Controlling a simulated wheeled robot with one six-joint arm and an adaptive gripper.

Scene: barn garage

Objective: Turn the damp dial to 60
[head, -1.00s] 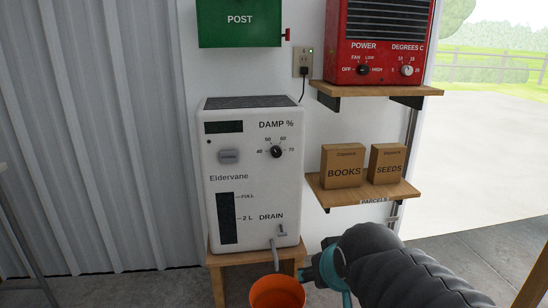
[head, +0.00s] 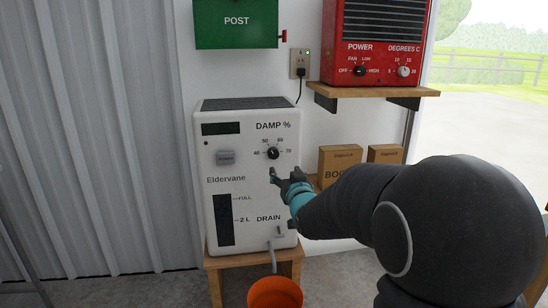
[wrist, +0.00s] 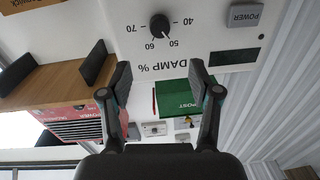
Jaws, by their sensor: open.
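The black damp dial (head: 273,153) is on the upper right front of the white Eldervane machine (head: 218,168), under the label DAMP %, with marks 40, 50, 60 and 70 around it. The dial (wrist: 160,27) appears upside down in the wrist view; its small pale pointer seems to lie toward 50, but it is hard to read. My gripper (head: 284,177) is open and empty, just below the dial in the head view. In the wrist view, my gripper's fingers (wrist: 160,76) are spread wide and the dial lies beyond their tips, apparently untouched.
A power button (head: 225,158) is left of the dial, and a drain lever (head: 279,232) is below. An orange bucket (head: 275,294) stands in front. A shelf with boxes (head: 340,160) is at right, with a red heater (head: 378,45) above and a green post box (head: 236,24) up left.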

